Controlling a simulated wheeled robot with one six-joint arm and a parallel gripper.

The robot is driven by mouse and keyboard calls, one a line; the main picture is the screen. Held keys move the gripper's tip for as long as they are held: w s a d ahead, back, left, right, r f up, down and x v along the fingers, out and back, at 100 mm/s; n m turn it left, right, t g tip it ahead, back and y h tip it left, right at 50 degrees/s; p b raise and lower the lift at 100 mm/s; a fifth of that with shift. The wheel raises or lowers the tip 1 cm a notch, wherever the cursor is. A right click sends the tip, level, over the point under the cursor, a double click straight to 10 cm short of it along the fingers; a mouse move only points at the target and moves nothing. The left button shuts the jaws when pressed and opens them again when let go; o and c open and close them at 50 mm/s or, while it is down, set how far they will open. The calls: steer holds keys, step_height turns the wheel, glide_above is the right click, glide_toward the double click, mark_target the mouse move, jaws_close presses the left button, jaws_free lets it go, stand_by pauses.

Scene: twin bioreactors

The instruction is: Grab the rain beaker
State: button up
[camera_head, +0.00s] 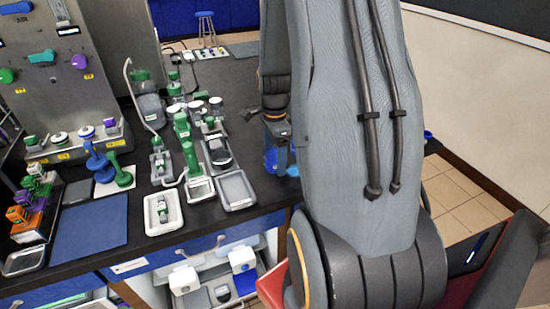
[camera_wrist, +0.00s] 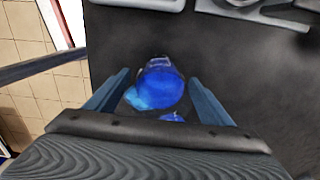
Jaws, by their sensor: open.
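A blue beaker (camera_wrist: 160,87), the likely rain beaker, stands on the black bench top in the wrist view, with a light blue patch at its lower left. In the head view its blue side (camera_head: 270,160) shows near the bench's front edge, partly hidden by my gripper (camera_head: 283,152). In the wrist view my gripper (camera_wrist: 160,77) is open, with one blue finger on each side of the beaker. Gaps show between the fingers and the beaker. I cannot tell how far down the fingers reach.
Grey trays (camera_head: 237,190) with green-capped parts stand to the left on the bench. A blue mat (camera_head: 90,232) lies farther left. A blue stool (camera_head: 206,27) stands beyond the bench. In the wrist view bare bench lies right of the beaker, and tiled floor (camera_wrist: 30,60) shows at left.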

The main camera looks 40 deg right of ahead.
steer(key=c, duration=1.2)
